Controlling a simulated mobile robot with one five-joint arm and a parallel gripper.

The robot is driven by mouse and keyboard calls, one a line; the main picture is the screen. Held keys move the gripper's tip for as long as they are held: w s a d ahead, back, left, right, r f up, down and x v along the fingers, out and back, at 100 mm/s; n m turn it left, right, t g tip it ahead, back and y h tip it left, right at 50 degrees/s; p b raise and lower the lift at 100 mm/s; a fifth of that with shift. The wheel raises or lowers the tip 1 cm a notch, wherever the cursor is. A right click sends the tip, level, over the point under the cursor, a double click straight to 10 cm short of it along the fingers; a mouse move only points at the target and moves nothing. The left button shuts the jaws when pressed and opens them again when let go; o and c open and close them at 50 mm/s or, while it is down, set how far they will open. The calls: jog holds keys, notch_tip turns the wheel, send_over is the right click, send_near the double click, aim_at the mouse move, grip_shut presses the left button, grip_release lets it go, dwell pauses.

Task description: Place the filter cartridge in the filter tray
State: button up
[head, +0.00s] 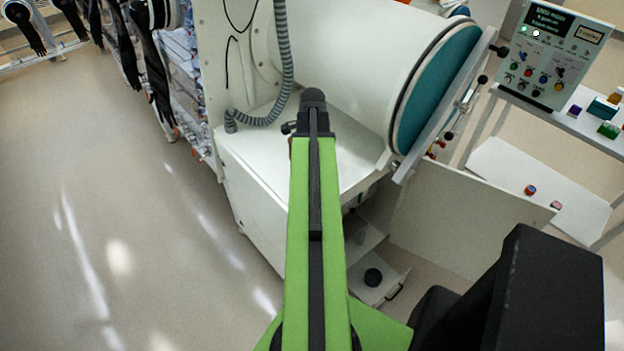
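My green and black arm reaches forward up the middle of the head view. My gripper does not show; the arm hides what lies behind and below it. A small pale drawer or tray (391,285) stands low under the glovebox, beside the arm. A short black round piece (373,277) sits in it. I cannot tell whether these are the filter tray and the filter cartridge. No other thing shows clearly as the cartridge.
A white glovebox (350,45) with a teal round door (437,88) stands ahead. An open cabinet panel (455,222) is at the right. A control panel (548,55) and a shelf (540,185) with small items are farther right. The floor at left is clear.

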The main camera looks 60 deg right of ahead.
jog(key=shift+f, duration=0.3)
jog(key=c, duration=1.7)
